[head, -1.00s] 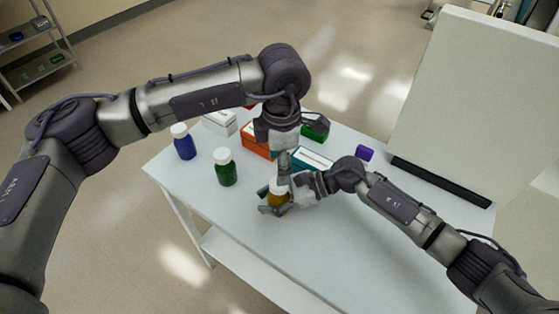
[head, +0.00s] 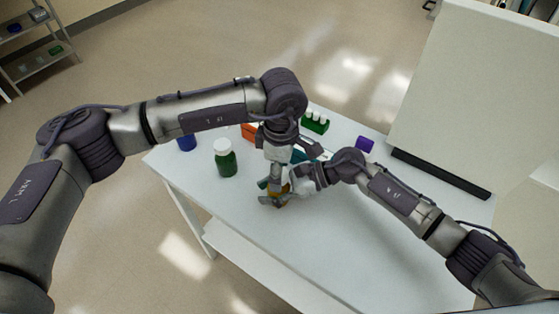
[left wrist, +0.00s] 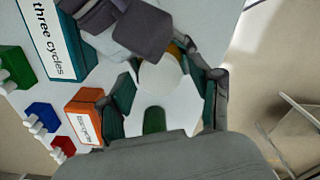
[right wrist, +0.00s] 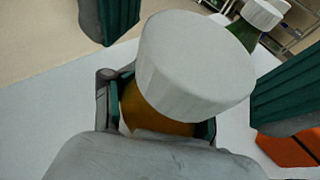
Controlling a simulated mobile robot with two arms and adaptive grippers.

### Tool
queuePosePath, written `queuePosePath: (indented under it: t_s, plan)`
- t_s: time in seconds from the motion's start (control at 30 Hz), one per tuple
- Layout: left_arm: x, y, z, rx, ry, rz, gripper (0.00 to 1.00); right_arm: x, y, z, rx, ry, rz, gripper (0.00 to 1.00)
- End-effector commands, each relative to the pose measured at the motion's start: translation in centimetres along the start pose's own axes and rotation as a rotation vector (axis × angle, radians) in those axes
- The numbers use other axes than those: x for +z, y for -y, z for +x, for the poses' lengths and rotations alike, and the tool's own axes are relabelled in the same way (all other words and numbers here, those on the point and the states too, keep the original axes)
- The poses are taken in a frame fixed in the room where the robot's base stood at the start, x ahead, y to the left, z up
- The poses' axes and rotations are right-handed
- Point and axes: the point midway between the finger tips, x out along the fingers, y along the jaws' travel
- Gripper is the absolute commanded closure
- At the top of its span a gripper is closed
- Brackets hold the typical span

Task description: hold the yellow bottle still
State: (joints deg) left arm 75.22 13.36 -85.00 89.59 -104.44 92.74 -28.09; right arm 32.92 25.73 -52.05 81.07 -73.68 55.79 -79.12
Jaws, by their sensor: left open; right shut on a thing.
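My right gripper (head: 277,200) is shut around the body below the cap. My left gripper (head: 270,183) comes down from above and is open. In the left wrist view the white cap (left wrist: 160,75) lies between its spread fingers. In the right wrist view those fingers stand on either side of the cap, with visible gaps.
A green bottle (head: 226,160) and a blue bottle (head: 186,143) stand to the left. The table's (head: 330,230) front right is clear. A large pale panel (head: 470,100) rises at right.

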Motion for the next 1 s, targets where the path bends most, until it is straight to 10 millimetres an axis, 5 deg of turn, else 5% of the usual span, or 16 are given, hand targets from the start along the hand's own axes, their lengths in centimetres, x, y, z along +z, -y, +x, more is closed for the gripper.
queuePosePath:
  t_s: [0.27, 0.63, 0.77, 1.0]
  plan:
    - [-0.01, -0.01, 0.17, 0.0, 0.0, 0.0, 0.36, 0.04, 0.01, -0.01, 0.0, 0.001, 0.0, 1.0]
    - [-0.01, -0.02, 0.14, 0.0, 0.0, -0.001, 0.98, 0.04, 0.01, -0.01, 0.0, 0.001, 0.0, 1.0]
    - [0.0, -0.02, 0.13, 0.0, 0.0, -0.046, 0.99, 0.04, 0.01, 0.0, 0.0, 0.001, 0.0, 1.0]
    - [0.03, -0.01, 0.1, 0.0, 0.001, -0.443, 0.99, 0.04, 0.0, 0.0, 0.0, 0.001, 0.0, 1.0]
